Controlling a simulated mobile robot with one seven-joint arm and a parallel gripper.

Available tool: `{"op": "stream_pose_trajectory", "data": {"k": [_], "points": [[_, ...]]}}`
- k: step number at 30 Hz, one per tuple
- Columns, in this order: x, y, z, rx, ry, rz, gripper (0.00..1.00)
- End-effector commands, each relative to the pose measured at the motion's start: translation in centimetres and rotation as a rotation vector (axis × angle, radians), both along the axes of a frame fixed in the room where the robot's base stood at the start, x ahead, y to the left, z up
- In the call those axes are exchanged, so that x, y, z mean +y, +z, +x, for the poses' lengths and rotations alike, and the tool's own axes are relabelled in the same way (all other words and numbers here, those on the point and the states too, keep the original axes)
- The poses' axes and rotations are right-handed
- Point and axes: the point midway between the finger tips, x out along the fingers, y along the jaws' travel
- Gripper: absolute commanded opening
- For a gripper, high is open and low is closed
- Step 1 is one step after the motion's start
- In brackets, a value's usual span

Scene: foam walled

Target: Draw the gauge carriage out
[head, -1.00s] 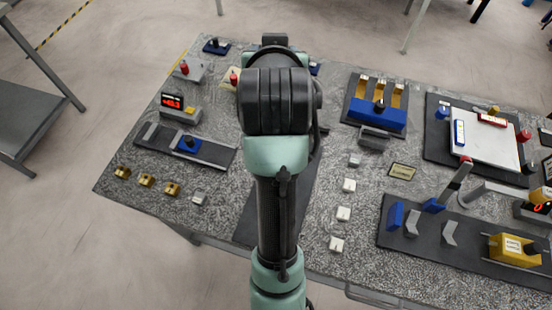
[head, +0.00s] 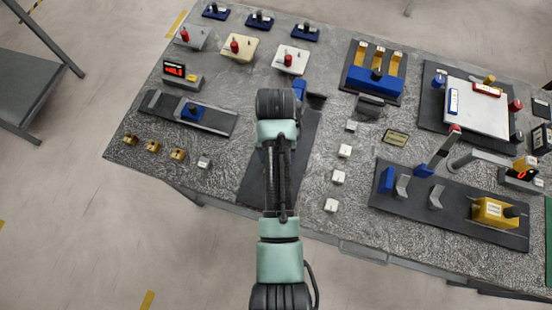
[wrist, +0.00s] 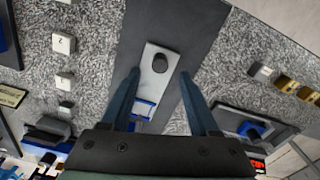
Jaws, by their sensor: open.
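In the wrist view, my gripper (wrist: 160,74) is open above the dark central strip (wrist: 190,28). A pale grey plate with a black knob (wrist: 160,63) and a blue part (wrist: 143,106) lies between its fingers, apart from them. I cannot tell whether this is the gauge carriage. A blue block with a black knob (head: 192,112) sits on a grey rail (head: 217,122) at the left, near a red-lit readout (head: 174,68); it also shows in the wrist view (wrist: 250,129). In the head view, my arm hides the gripper and part of the strip.
Several white numbered blocks (head: 338,177) stand right of the strip. Several brass pieces (head: 152,146) stand at the left. A blue holder (head: 375,82) is at the back, and a board with a yellow block (head: 493,212) is at the right.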

Motion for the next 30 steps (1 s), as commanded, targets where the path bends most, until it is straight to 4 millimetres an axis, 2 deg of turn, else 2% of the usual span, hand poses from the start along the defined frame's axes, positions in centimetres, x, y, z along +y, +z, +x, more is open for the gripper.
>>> {"op": "stream_pose_trajectory", "data": {"k": [3,8,19,20,27,30], "points": [[0.0,-2.0,-0.1,0.003,0.000,-0.001,0.61],[0.0,-3.5,0.0,0.000,0.001,0.000,0.61],[0.0,-4.1,0.0,-0.003,0.000,0.000,0.61],[0.0,-4.1,0.0,-0.003,0.000,0.000,0.58],[0.0,-4.0,0.1,-0.003,0.000,0.000,0.15],[0.0,-4.0,0.1,-0.003,0.000,0.000,0.00]]}}
